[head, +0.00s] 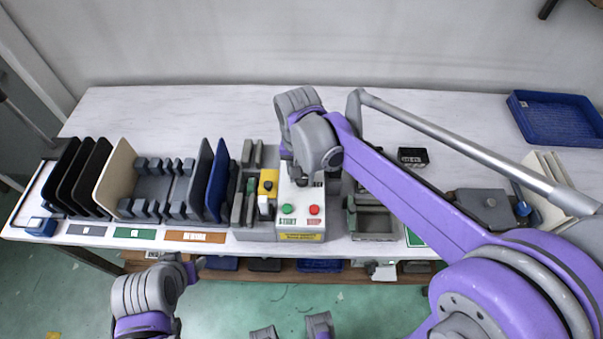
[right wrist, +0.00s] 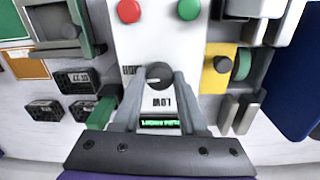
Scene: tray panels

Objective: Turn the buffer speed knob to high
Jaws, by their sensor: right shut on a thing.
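The buffer control box (head: 301,222) stands near the front edge of the table, with a white face, a green button (head: 287,209) and a red button (head: 314,210). In the right wrist view the dark round speed knob (right wrist: 159,73) sits on the white panel (right wrist: 155,40), with an upside-down "LOW" label and a lit green display (right wrist: 160,121) beside it. My right gripper (right wrist: 158,80) is shut on the knob, one finger on each side. In the head view my right wrist hides the knob. My left gripper (head: 193,267) hangs in front of the table; its jaw opening is unclear.
A rack of upright dark panels (head: 83,175) stands at the left. A yellow block (head: 267,183) is directly left of the control box. A grey fixture (head: 373,222) stands to its right, and a blue tray (head: 556,120) lies at the back right. The table's back left is clear.

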